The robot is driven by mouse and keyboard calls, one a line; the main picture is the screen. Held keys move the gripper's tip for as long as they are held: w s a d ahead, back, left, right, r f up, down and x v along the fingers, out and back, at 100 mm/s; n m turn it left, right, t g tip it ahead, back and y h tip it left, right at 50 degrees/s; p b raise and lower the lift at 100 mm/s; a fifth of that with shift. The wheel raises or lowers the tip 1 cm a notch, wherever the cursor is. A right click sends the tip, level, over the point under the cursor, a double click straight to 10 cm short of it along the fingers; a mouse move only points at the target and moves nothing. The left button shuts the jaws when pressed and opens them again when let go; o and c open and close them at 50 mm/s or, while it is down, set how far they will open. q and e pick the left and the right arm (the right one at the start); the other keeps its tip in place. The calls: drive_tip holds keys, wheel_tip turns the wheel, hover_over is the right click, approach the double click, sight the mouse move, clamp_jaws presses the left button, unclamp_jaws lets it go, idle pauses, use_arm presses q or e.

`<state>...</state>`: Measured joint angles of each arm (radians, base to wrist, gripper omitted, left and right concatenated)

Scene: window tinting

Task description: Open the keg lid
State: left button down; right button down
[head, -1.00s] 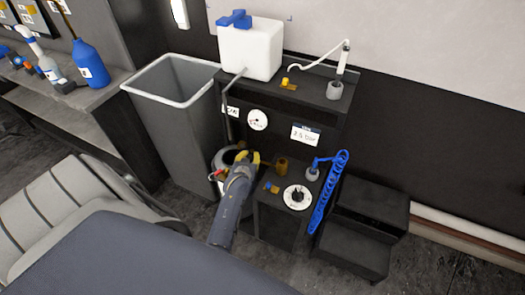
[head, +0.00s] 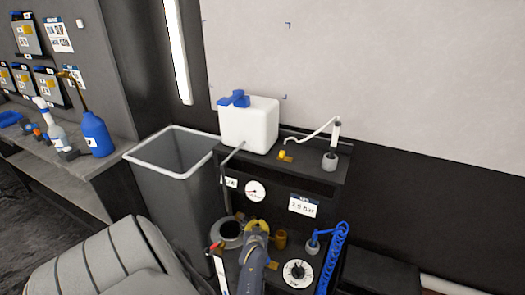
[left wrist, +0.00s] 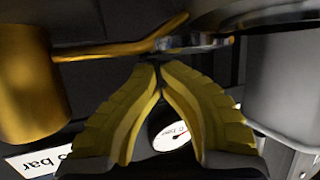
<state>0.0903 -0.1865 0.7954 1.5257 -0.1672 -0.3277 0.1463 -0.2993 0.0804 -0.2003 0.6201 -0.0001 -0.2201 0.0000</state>
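The steel keg (head: 229,243) stands low at the left of the dark equipment stand, with a round dark top. A red-tipped part (head: 215,246) shows at its left side. My left gripper (head: 256,224) is just right of the keg, between it and a brass-coloured cylinder (head: 281,240). In the left wrist view its yellow fingers (left wrist: 159,64) meet at the tips with nothing visible between them. A thin brass-coloured lever (left wrist: 125,47) and a shiny metal piece (left wrist: 192,42) lie just past the tips; contact is unclear. My right gripper is not in view.
A white tank (head: 248,127) with a blue cap stands on top of the stand. A grey bin (head: 177,185) is close on the left. A gauge (head: 255,191), a dial (head: 297,273) and a blue coiled hose (head: 333,255) are nearby.

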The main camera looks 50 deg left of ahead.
use_arm(q)
drive_tip(key=shift+s+a+r+y, duration=0.15)
drive_tip(key=shift+s+a, duration=0.05)
drive_tip(key=shift+a, duration=0.2)
drive_tip(key=shift+s+a+r+y, duration=0.1)
drive_tip(key=shift+s+a+y, duration=0.05)
drive_tip(key=shift+a, duration=0.2)
drive_tip(key=c, duration=1.7)
unclamp_jaws()
drive_tip(key=shift+s+a, duration=0.1)
drive_tip(key=o, duration=0.4)
drive_tip(key=shift+o, duration=0.3)
drive_tip(key=shift+f, duration=0.1)
drive_tip(key=shift+d+f, duration=0.1)
drive_tip(key=shift+d, duration=0.15)
wheel_tip(320, 180, up, 10)
